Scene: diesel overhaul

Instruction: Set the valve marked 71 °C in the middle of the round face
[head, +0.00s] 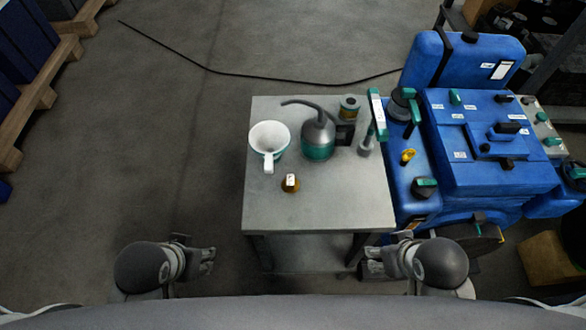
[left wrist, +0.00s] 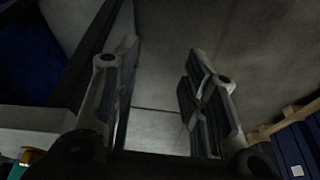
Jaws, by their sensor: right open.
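A small brass-coloured piece with a white tag (head: 290,183) stands on the grey table (head: 340,205), near its front middle. It may be the valve, but the tag is too small to read. I cannot make out which surface is the round face. The blue engine (head: 490,150) stands right of the table. My left gripper (head: 208,262) is left of the table's front edge; the left wrist view shows its fingers (left wrist: 163,100) apart with nothing between them. My right gripper (head: 370,269) is open and empty in front of the table's right front corner.
A white funnel (head: 268,136), a grey and teal oil can (head: 318,138) and a small canister (head: 349,107) stand on the table behind the brass piece. The table's front right is clear. A dark cable (head: 260,78) lies on the floor behind; pallets (head: 40,90) are far left.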

